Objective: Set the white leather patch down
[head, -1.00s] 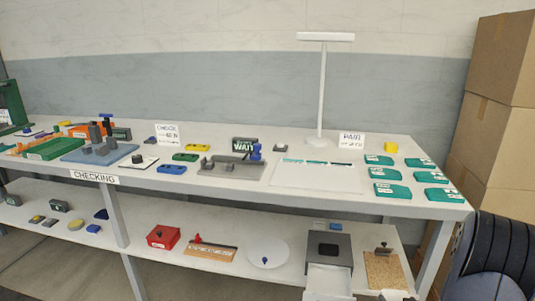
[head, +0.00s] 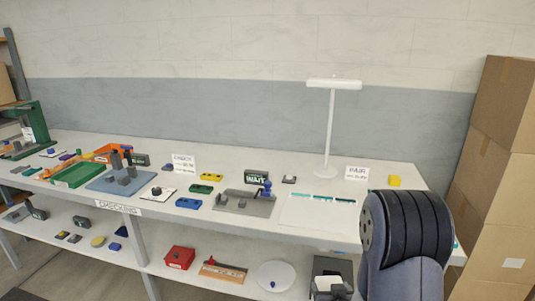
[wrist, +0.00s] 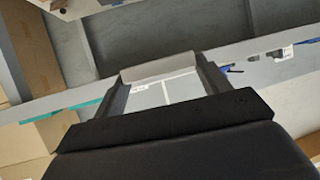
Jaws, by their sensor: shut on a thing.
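In the wrist view, my gripper (wrist: 160,76) has its two dark fingers shut on a pale grey-white flat piece, the white leather patch (wrist: 157,64). The patch spans the space between the fingertips and is held up in the air, with part of the bench behind it. In the head view, my dark arm link covers the right end of the bench, and neither the gripper nor the patch shows there.
The white bench (head: 420,182) carries a white mat with green strips (head: 318,210), a white lamp stand (head: 331,130), a PAIR sign (head: 356,173), a yellow block (head: 394,181) and a grey fixture (head: 244,203). Cardboard boxes (head: 505,110) stand at the right.

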